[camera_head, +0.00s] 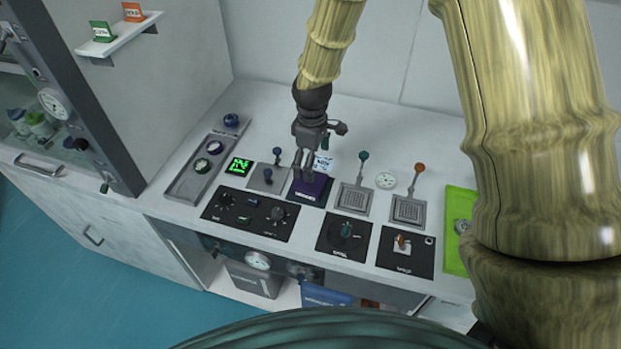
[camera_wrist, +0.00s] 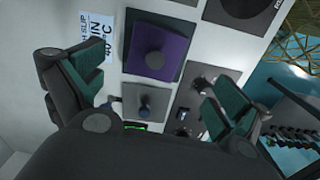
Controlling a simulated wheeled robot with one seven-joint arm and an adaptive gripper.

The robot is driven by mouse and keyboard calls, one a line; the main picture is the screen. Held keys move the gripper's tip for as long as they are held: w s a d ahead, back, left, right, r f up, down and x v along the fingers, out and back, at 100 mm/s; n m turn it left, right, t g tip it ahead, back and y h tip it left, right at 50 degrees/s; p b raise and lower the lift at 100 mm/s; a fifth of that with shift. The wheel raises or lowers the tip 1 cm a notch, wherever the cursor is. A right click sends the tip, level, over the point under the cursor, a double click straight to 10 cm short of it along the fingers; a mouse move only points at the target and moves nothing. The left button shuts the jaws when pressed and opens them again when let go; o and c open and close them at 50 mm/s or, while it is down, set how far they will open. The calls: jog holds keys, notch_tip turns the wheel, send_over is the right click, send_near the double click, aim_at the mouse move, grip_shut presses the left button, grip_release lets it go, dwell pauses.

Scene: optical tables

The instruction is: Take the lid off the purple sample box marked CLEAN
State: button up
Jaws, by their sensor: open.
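The purple sample box (camera_head: 314,187) sits on the white bench, just under my gripper (camera_head: 304,168) in the head view. Pale lettering shows on its front but is too small to read. In the wrist view its square purple lid (camera_wrist: 171,58) carries a round knob (camera_wrist: 154,61) in the middle, and the lid sits on a dark base. My gripper's two fingers (camera_wrist: 154,88) are open, wide apart and empty. The knob shows above the middle of the gap between them in that view. I cannot tell the exact height of the fingers over the lid.
A grey plate with a dark blue knob (camera_head: 267,178) lies left of the box. A printed card (camera_head: 323,164) stands behind it. Grey grid plates with upright levers (camera_head: 355,198) are to its right, black control panels (camera_head: 250,213) in front. A lower shelf holds a blue box (camera_head: 327,296).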

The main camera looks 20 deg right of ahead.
jog(key=shift+s+f, duration=0.1)
jog(key=shift+f, duration=0.85)
jog(key=shift+w+d+f+p, duration=0.15)
jog(key=shift+f+p, duration=0.55)
jog(key=shift+w+d+f+p, duration=0.1)
jog(key=shift+d+f+p, duration=0.05)
jog(key=shift+f+p, duration=0.85)
jog(key=shift+f, duration=0.9)
jog(key=c, duration=2.2)
